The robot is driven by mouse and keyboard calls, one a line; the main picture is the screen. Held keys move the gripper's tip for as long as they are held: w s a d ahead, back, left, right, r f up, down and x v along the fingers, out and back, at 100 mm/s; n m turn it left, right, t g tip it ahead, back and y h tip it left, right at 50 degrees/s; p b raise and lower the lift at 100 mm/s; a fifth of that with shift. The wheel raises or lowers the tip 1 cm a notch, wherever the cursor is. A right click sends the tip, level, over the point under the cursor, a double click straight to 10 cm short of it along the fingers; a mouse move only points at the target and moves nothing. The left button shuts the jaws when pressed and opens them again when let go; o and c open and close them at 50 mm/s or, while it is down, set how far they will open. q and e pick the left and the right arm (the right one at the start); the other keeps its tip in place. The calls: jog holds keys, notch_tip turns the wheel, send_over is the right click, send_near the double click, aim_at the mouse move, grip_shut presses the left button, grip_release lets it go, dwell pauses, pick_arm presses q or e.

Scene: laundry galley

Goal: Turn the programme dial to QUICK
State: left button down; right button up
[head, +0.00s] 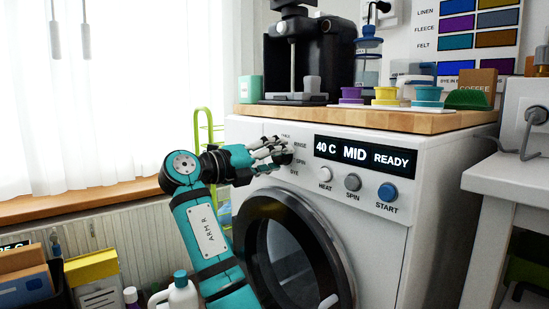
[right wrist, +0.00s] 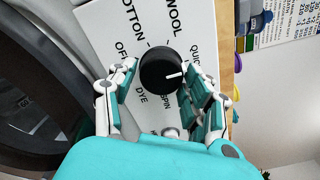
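The programme dial (right wrist: 160,70) is a round black knob on the white washer panel. Its white pointer faces right in the right wrist view, near the partly hidden QUICK label (right wrist: 195,55) and above SPIN. OFF, COTTON, WOOL and DYE labels also surround it. My right gripper (head: 282,153) is at the panel's left part and hides the dial in the head view. In the right wrist view its fingers (right wrist: 162,75) stand apart on either side of the dial, very close to its rim; contact is not clear. My left gripper is not in view.
The washer display (head: 362,154) reads 40 C MID READY. HEAT (head: 325,174), SPIN (head: 353,182) and blue START (head: 387,191) buttons are below it. The round door (head: 335,262) lies below the panel. A wooden worktop (head: 400,120) above carries several coloured pots and a black machine (head: 310,55).

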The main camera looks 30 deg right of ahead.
jog(key=shift+o, duration=1.3)
jog(key=shift+a, duration=0.1)
jog(key=s+a, duration=0.1)
jog(key=a, duration=1)
jog(key=shift+a, duration=0.4)
